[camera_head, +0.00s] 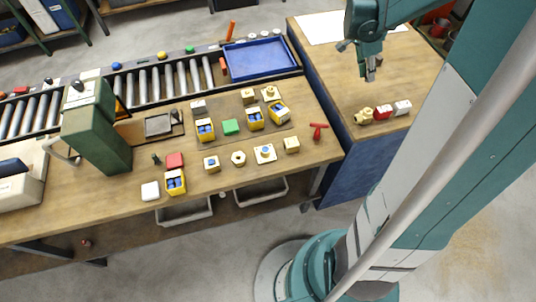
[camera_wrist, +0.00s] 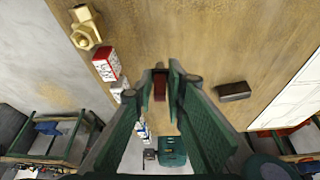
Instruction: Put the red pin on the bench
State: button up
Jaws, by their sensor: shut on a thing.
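My gripper (camera_head: 370,76) is over the wooden side table at the right in the head view. In the wrist view the gripper (camera_wrist: 161,76) is shut on a small dark red piece (camera_wrist: 160,87), which looks like the red pin. The fingers hide part of it, and I cannot tell whether it touches the table. The long workbench (camera_head: 110,202) stands left of the side table. A red T-shaped piece (camera_head: 318,130) lies near the bench's right end, apart from my gripper.
A brass fitting (camera_head: 363,117), a red-and-white box (camera_head: 383,111) and a white box (camera_head: 402,107) line the side table's near edge. A dark brown block (camera_wrist: 234,91) lies right of my gripper.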

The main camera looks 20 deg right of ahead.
jog(key=s+a+f+b, duration=0.1)
jog(key=s+a+f, duration=0.1)
jog(key=s+a, duration=0.3)
jog(key=s+a+f+n+b, duration=0.1)
jog(key=s+a, duration=0.4)
jog(key=a, duration=0.6)
jog(key=s+a+f+b, duration=0.1)
jog(key=s+a+f, duration=0.2)
jog(key=s+a, duration=0.2)
jog(key=shift+a+n+t, duration=0.3)
jog(key=shift+a, duration=1.2)
jog(key=shift+f, duration=0.1)
jog(key=shift+f+b, duration=0.85)
jog(key=shift+f, duration=1.95)
jog(key=shift+w+f+b, duration=0.1)
jog(key=shift+f+b, duration=0.65)
jog(key=shift+f, duration=1.35)
jog(key=shift+f, duration=0.1)
